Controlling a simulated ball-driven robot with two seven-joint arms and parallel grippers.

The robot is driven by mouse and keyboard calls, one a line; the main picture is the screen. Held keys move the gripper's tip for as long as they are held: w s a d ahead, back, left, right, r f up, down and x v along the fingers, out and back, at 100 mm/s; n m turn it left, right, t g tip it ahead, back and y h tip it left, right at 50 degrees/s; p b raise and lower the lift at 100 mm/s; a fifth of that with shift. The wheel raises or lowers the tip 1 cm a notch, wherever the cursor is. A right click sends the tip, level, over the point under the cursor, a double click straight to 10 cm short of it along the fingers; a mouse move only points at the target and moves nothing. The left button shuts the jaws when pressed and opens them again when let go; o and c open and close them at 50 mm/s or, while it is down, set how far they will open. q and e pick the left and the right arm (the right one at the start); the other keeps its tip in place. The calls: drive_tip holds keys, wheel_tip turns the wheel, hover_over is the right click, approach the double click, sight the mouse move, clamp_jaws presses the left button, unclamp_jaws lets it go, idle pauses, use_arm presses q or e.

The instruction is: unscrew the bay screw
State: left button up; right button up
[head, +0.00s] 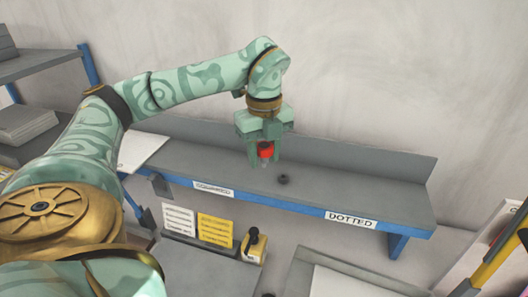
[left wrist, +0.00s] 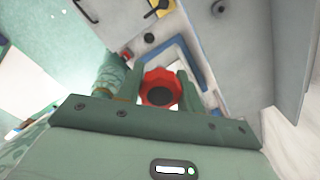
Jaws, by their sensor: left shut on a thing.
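My left gripper (head: 265,161) points down over the grey shelf, left of a small black ring. It is shut on a red knob (head: 265,149), which I take to be the bay screw. A paler part shows below the red head. In the left wrist view the lobed red knob (left wrist: 160,88) with a dark centre sits between the two green fingers. I cannot tell whether its lower end touches the shelf. My right gripper is not in view.
The grey shelf (head: 335,196) has a blue front edge with a white "DOTTED" label (head: 351,219) and another label (head: 214,189). The black ring (head: 283,180) lies on it. White and yellow cards (head: 215,230) and a yellow-black device (head: 254,246) stand in front below.

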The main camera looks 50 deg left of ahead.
use_arm(q)
drive_tip(key=shift+r+p, duration=1.1)
drive_tip(key=shift+r, duration=0.05)
drive_tip(key=shift+f, duration=0.1)
